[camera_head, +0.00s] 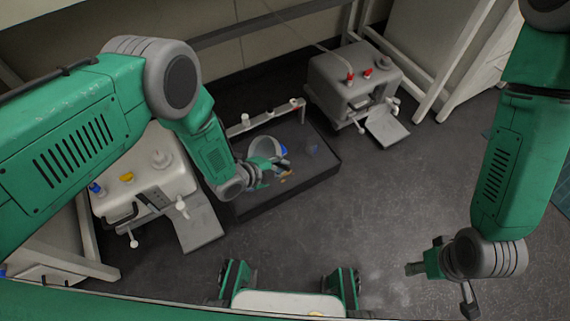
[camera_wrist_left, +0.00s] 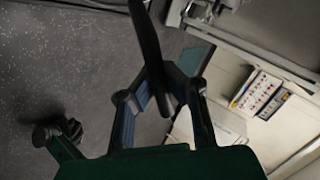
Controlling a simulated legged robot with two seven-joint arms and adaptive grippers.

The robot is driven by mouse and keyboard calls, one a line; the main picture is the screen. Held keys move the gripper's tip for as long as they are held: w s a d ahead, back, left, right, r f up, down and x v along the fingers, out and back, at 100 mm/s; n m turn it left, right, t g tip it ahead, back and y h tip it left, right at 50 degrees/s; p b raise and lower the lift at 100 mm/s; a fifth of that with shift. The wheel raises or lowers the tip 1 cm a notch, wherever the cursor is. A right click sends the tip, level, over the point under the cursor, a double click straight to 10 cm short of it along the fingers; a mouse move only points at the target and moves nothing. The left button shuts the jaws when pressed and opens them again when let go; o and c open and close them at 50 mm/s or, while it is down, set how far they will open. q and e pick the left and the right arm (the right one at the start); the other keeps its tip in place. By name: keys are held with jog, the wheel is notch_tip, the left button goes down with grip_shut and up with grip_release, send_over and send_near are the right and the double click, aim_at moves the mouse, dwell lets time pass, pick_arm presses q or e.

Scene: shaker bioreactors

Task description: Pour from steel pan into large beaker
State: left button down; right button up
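My left gripper (camera_head: 262,172) is over the dark low platform in the middle of the head view. A round grey shape with a pale rim, seemingly the steel pan (camera_head: 264,146), is right at its fingers. In the left wrist view, a long dark piece, seemingly part of the pan (camera_wrist_left: 149,45), runs between the fingers (camera_wrist_left: 160,85), which look closed on it. I cannot make out the pan's contents. A small bluish, see-through shape on the platform (camera_head: 313,149) may be the large beaker; it is too faint to tell. My right gripper (camera_head: 425,266) is at the lower right, away from the platform; its opening is unclear.
A grey machine with red caps (camera_head: 355,80) stands behind the platform (camera_head: 300,190) to the right. Another machine with blue and yellow caps (camera_head: 145,180) stands at the left. A rail with white knobs (camera_head: 262,118) runs along the platform's back. Floor to the right is clear.

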pick_arm(q)
jog(key=shift+s+a+t+h, duration=0.3)
jog(key=shift+a+h, duration=0.2)
jog(key=shift+s+a+r+t+h+b, duration=0.15)
jog(key=shift+s+a+t+h+b, duration=0.25)
jog(key=shift+s+a+t+h, duration=0.15)
jog(key=shift+w+a, duration=0.1)
jog(key=shift+a+h, duration=0.2)
jog(key=shift+h, duration=0.05)
jog(key=shift+s+a+t+h, duration=0.4)
jog(key=shift+s+a+t, duration=0.15)
jog(key=shift+s+a, duration=0.1)
jog(key=shift+a, duration=0.1)
jog(key=shift+s+a+t+h, duration=0.15)
jog(key=shift+a+t+h, duration=0.05)
jog(key=shift+t+h, duration=0.1)
jog(key=shift+s+a+n+t+h, duration=0.3)
jog(key=shift+s+a+t+h, duration=0.2)
jog(key=shift+a+h, duration=0.15)
dwell(0.3)
jog(key=shift+a, duration=0.1)
